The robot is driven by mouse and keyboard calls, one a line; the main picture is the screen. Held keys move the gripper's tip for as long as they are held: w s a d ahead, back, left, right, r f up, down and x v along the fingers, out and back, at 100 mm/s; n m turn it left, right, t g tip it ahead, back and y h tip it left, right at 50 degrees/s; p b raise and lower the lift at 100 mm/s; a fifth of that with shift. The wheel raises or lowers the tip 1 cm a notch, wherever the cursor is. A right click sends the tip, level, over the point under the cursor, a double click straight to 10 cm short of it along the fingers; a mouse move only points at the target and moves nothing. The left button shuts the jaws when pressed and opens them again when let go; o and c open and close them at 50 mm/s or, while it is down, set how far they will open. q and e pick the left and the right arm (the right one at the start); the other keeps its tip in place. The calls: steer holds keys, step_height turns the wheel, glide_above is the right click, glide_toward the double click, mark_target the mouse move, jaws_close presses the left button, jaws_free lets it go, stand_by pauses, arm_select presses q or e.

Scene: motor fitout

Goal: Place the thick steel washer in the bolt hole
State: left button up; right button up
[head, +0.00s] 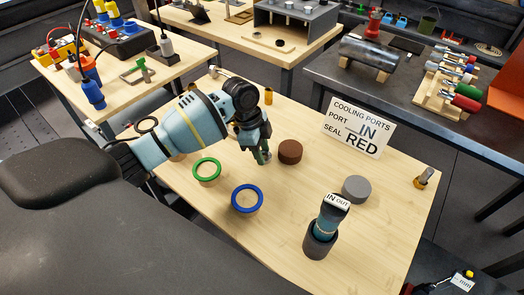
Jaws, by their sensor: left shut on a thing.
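My left gripper (263,152) reaches in over the wooden table (300,205), pointing down just left of a brown round block (290,152). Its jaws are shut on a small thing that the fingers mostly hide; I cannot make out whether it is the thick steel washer. I cannot pick out another steel washer or the bolt hole with certainty. My right gripper is not in view.
A green ring (207,169) and a blue ring (247,198) lie left of centre. A grey disc (356,188), a dark holder with an "IN OUT" label (337,201), a brass part (425,177) and a sign (358,128) reading "PORT IN, SEAL RED" stand right.

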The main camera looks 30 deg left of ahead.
arm_select(q)
steer(key=shift+f, duration=0.2)
steer(key=shift+f, duration=0.15)
steer(key=o, duration=1)
steer(key=shift+o, duration=0.2)
steer(key=p+v, duration=0.1)
steer(key=v, duration=1.1)
